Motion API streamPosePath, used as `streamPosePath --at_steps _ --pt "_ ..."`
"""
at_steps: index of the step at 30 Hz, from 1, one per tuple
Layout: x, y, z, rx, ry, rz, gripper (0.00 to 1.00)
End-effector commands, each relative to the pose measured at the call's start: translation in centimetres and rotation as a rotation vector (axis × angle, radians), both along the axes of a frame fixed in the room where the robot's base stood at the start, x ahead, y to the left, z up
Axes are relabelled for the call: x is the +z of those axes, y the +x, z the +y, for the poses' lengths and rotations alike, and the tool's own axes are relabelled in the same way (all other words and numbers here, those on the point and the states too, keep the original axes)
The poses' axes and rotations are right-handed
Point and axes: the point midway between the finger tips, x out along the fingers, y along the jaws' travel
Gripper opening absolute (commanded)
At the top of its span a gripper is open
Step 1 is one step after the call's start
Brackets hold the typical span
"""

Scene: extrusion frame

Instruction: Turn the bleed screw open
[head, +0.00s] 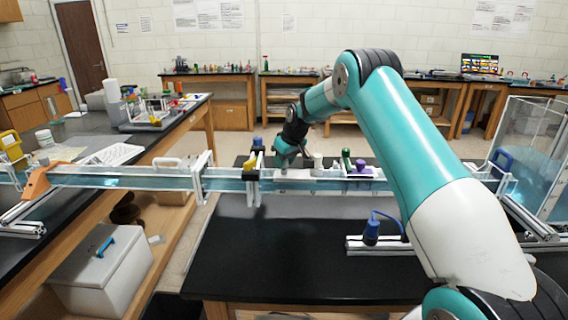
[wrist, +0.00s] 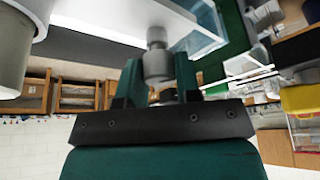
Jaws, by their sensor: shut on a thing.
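The bleed screw (wrist: 157,62) shows in the wrist view as a grey metal cylinder with a narrower stem, joined to a white bar (wrist: 145,18). My gripper (wrist: 158,78) has its dark teal fingers on either side of the screw and is shut on it. A small brass-coloured part shows between the fingers, close to the palm. In the head view my gripper (head: 283,160) is down at the long frame (head: 215,183), right of a yellow part (head: 250,164). The screw itself is too small or hidden there. Whether it has turned cannot be told.
Green (head: 346,156) and purple (head: 362,165) parts stand on the frame right of my gripper. A grey box (head: 100,268) is at the lower left. The black tabletop in front is mostly clear.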

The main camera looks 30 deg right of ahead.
Motion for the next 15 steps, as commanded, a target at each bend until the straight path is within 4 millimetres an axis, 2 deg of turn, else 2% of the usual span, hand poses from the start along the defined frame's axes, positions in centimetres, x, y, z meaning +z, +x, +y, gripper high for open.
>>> streamPosePath --at_steps 15 --pt "-0.01 -0.02 0.03 0.047 0.001 0.001 0.07"
